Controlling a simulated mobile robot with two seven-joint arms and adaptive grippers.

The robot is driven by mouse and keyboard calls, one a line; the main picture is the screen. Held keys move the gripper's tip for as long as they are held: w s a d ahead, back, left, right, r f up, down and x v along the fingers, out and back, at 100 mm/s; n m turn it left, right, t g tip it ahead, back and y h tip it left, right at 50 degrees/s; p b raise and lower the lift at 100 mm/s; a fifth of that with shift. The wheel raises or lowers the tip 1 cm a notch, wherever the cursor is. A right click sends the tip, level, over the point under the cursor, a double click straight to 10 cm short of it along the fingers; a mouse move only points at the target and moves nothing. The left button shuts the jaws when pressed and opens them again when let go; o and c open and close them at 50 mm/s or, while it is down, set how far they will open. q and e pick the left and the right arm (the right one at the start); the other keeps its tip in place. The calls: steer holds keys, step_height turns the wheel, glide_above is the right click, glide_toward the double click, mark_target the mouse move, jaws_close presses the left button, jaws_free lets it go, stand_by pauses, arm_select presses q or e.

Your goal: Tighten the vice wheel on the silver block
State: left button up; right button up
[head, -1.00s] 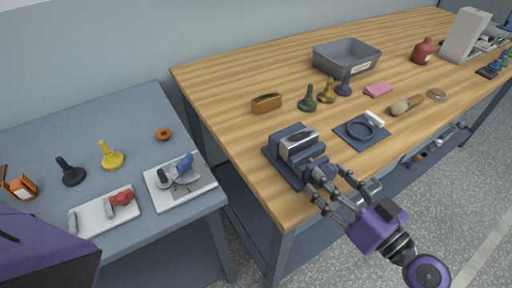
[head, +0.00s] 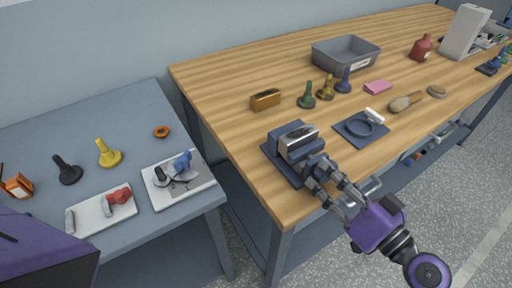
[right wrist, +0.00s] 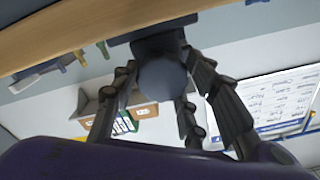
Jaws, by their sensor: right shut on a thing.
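The silver block (head: 299,143) sits between the jaws of the dark blue vice (head: 282,162) near the front left edge of the wooden bench. My right gripper (head: 322,176) is at the front of the vice, its fingers shut around the vice wheel. In the right wrist view the round dark grey wheel (right wrist: 163,82) shows between the fingers (right wrist: 163,95). In the head view the fingers hide most of the wheel. My left gripper is not in view.
The blue mat (head: 361,127) with a ring and a white roll lies right of the vice. A grey bin (head: 346,54), several knobbed stamps and a brass block (head: 265,99) stand behind.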

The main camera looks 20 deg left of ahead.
steer(key=m, duration=0.3)
steer(key=shift+f, duration=0.1)
steer(key=m, duration=0.3)
steer(key=shift+m, duration=0.3)
steer(key=m+p, duration=0.1)
steer(key=m, duration=0.4)
steer(key=shift+s+p, duration=0.15)
steer(key=shift+p, duration=0.15)
steer(key=m, duration=0.2)
steer(key=shift+a+f+m+p, duration=0.1)
steer(key=shift+m+p, duration=0.2)
steer(key=shift+p, duration=0.05)
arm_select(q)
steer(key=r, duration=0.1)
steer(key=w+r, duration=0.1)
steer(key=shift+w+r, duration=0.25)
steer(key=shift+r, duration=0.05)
arm_select(e)
steer(key=shift+s+m, duration=0.1)
steer(key=shift+m, duration=0.3)
steer(key=shift+f, duration=0.1)
steer(key=o, duration=0.9)
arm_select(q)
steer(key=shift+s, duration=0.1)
arm_select(e)
steer(key=shift+o, duration=1)
